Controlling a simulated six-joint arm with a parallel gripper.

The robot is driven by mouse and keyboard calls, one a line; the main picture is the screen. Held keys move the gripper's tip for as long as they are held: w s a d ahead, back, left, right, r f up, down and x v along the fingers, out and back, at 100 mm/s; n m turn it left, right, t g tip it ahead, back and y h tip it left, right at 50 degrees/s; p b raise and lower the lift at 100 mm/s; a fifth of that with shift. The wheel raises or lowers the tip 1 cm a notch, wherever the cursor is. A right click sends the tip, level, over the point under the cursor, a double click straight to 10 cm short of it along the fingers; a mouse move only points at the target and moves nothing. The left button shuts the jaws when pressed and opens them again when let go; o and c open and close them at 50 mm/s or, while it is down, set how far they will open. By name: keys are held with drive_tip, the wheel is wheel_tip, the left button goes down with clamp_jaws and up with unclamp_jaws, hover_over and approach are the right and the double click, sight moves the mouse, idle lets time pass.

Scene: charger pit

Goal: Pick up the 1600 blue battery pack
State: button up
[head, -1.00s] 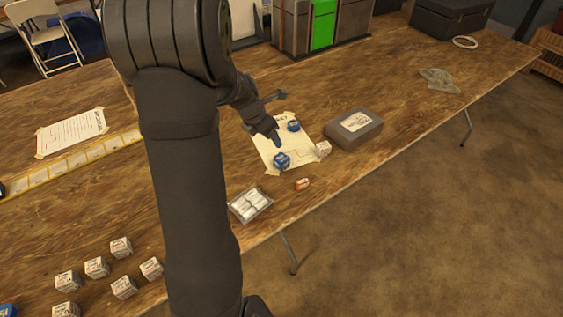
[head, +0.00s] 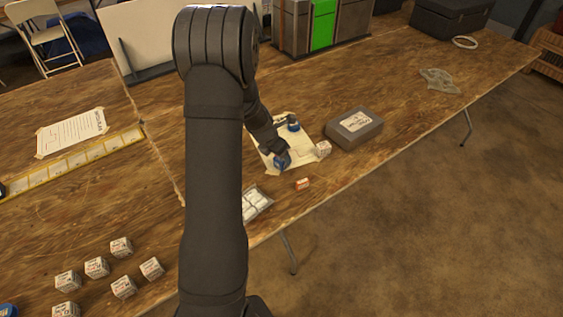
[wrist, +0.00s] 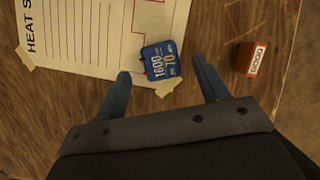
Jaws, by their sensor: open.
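The blue battery pack marked 1600 (wrist: 161,60) lies on the lower edge of a taped paper sheet (wrist: 90,30). In the head view the blue pack (head: 280,164) is partly hidden by my gripper (head: 276,155). In the wrist view my gripper (wrist: 162,78) is open, with one finger to the left of the pack and one to the right. The pack sits at and just beyond the fingertips, apart from both as far as I can tell. Nothing is held.
A small orange block (wrist: 250,59) lies right of the gripper; it also shows in the head view (head: 303,184).

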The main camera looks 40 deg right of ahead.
drive_tip(key=shift+x, duration=2.55)
drive_tip(key=shift+a, duration=0.15)
drive_tip(key=c, duration=1.2)
